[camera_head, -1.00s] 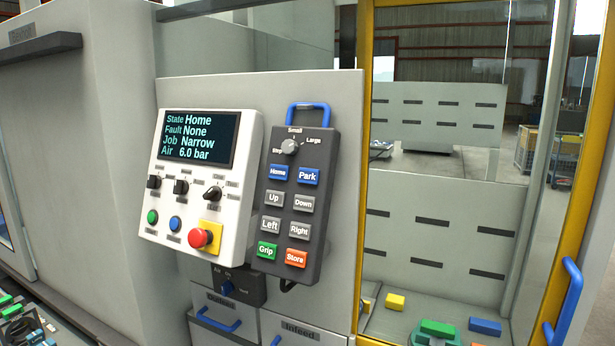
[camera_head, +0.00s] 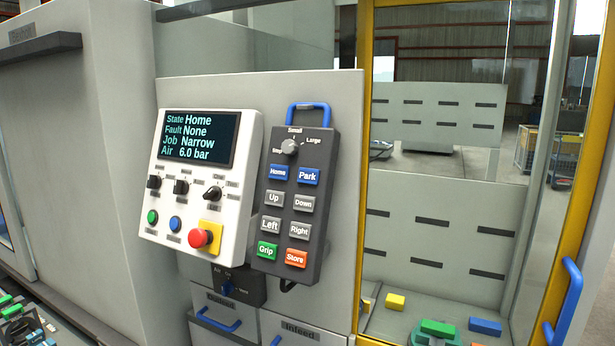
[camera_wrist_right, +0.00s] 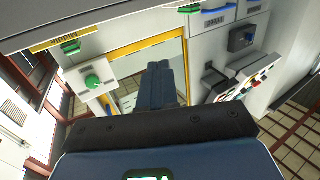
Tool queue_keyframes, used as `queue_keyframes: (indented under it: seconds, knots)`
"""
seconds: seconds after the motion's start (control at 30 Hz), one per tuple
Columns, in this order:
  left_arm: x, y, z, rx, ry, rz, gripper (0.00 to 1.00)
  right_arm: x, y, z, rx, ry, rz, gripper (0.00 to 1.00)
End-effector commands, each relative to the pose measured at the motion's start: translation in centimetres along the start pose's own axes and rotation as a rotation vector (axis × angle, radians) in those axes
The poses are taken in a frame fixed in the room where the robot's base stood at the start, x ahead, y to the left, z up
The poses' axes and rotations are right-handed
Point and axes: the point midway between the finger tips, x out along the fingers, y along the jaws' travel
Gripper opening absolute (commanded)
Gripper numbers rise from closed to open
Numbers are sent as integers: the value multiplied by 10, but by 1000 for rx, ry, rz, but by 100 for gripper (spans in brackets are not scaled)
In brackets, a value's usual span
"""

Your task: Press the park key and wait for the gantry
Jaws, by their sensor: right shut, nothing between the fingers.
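The dark grey key pendant (camera_head: 292,205) hangs on the machine's front by its blue handle. Its blue Park key (camera_head: 308,176) is at the upper right, beside the blue Home key (camera_head: 278,172). The display (camera_head: 200,138) reads State Home, Fault None, Job Narrow, Air 6.0 bar. No gripper shows in the head view, and nothing covers the keys. My right gripper (camera_wrist_right: 163,85) shows in the right wrist view, its dark fingers together and empty. I cannot tell how far it is from the pendant. My left gripper is out of view.
The white control panel (camera_head: 193,190) with a red stop button (camera_head: 201,238) is left of the pendant. A yellow door frame (camera_head: 583,180) with a blue handle (camera_head: 566,305) stands at the right. Yellow, green and blue blocks lie behind the clear front. Drawers are below the pendant.

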Motion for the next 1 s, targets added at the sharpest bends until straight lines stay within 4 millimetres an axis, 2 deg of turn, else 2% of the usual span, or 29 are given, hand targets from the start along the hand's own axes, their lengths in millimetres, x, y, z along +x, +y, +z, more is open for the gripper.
queue_keyframes:
  seconds: [0.27, 0.47, 0.67, 1.0]
  knots:
    - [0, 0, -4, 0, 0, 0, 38, 1, -4, -5, 0, 4, -18, 0]
    - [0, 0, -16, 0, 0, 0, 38, 28, -19, -37, 2, 92, -79, 0]
    - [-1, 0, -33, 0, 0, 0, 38, 74, -49, -97, 9, 257, -172, 0]
    - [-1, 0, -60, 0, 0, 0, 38, 139, -124, -209, 27, 480, -334, 0]
